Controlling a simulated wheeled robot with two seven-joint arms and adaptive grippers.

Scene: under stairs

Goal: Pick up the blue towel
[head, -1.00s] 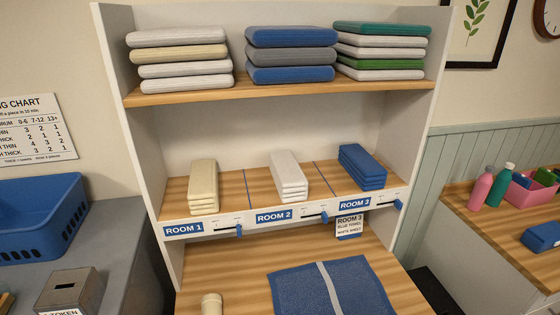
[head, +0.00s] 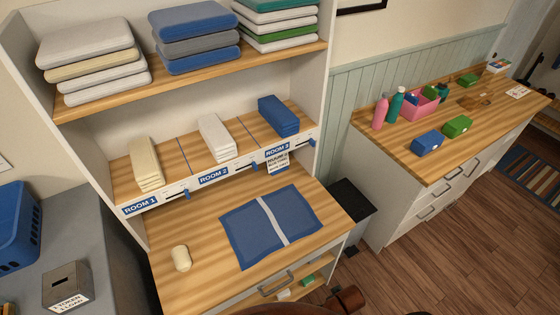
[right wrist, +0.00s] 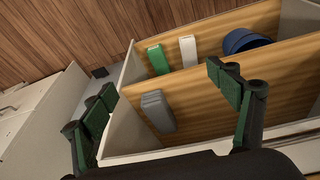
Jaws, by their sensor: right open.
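A folded blue towel stack (head: 278,115) lies in the ROOM 3 section of the middle shelf (head: 240,128). A cream stack (head: 145,163) lies in ROOM 1 and a white stack (head: 215,137) in ROOM 2. A flat blue cloth or mat (head: 238,238) with a pale stripe lies on the worktop (head: 200,285) below. My right gripper (right wrist: 163,84) is open and empty in the right wrist view, its green-padded fingers wide apart by the unit's lower part. The towel stack is not in that view. My left gripper is not in view.
Linen stacks fill the top shelf (head: 100,105). A cream roll (head: 181,258) sits on the worktop. A blue basket (head: 12,225) and grey box (head: 68,285) stand left. A side counter (head: 425,165) holds bottles and boxes.

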